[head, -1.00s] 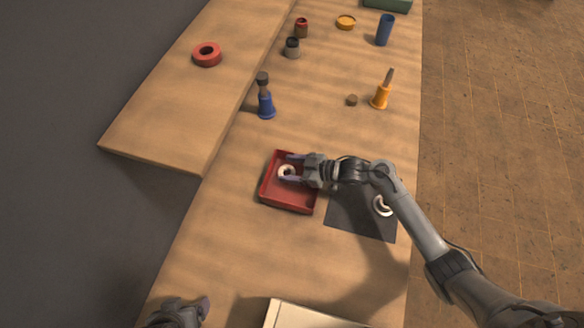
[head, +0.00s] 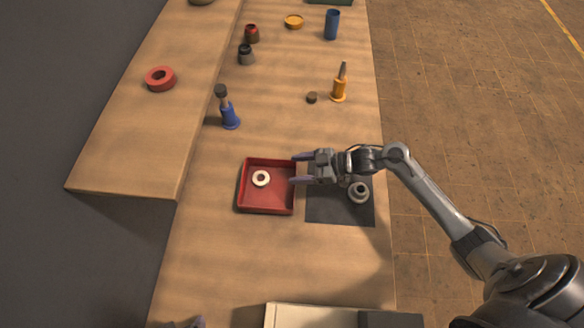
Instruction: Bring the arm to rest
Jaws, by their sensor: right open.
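My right gripper (head: 300,170) is open and empty in the head view, its fingers pointing left over the right edge of the red tray. My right arm comes in from the lower right. The red tray (head: 266,206) holds a pale ring (head: 261,178) lying near its middle, apart from the fingers. A dark mat (head: 338,211) lies right of the tray, with a grey metal round part (head: 359,191) on it. A small part of my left gripper (head: 196,322) shows at the bottom edge; its fingers cannot be made out.
A blue bottle (head: 229,114), an orange bottle (head: 339,89) and a small brown cap (head: 311,97) stand beyond the tray. A red ring (head: 160,78) lies on the raised board at left. A pale box (head: 310,316) is at the front. The table between tray and box is clear.

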